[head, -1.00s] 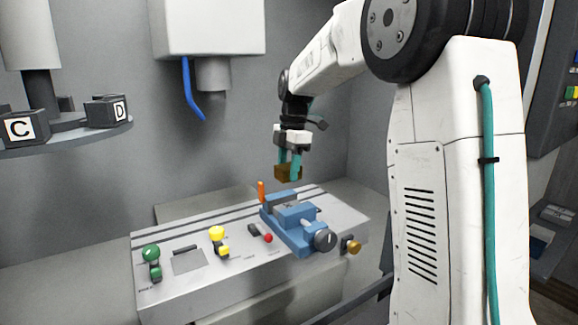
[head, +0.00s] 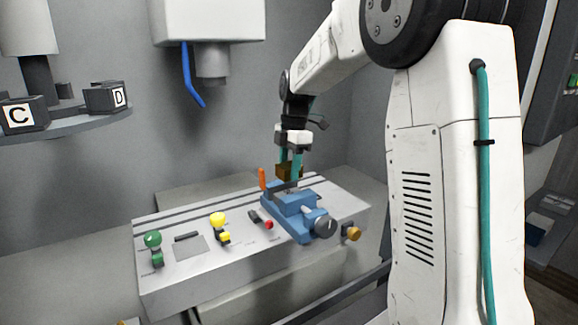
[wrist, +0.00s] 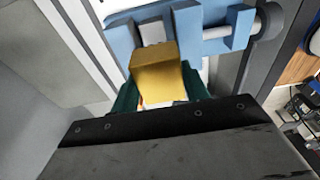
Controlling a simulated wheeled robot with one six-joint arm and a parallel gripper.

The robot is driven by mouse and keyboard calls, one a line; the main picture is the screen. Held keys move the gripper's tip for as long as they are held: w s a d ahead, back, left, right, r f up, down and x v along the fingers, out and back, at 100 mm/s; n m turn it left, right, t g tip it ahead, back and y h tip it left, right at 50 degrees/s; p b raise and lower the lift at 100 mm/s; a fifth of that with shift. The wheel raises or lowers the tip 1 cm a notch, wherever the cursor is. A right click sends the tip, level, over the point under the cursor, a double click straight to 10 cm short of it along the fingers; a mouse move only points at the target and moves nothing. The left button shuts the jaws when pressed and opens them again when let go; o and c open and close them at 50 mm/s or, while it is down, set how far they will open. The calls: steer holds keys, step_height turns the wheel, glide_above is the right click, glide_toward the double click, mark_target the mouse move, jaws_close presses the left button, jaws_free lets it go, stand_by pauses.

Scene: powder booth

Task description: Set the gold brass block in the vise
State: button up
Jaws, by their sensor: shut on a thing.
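The gold brass block (head: 289,171) is held between the green fingers of my gripper (head: 290,173). In the wrist view the block (wrist: 158,76) sits between the fingertips (wrist: 158,90), with the vise beyond it. The blue vise (head: 293,218) stands on the grey table, with its round dark screw end toward the front right. The block is just above or at the rear part of the vise; I cannot tell whether they touch. In the wrist view the vise (wrist: 188,28) shows a gap between its jaws near the block's far end.
An orange upright handle (head: 262,180) stands close to the left of the vise. Green, yellow and red knobs sit on the grey table (head: 160,290). A brass knob (head: 353,233) is at its front right. A shelf with lettered blocks (head: 105,98) is at the upper left.

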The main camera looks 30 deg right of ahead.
mark_target(289, 176)
steer(key=shift+f, duration=1.45)
steer(key=shift+f, duration=0.1)
steer(key=shift+f, duration=0.65)
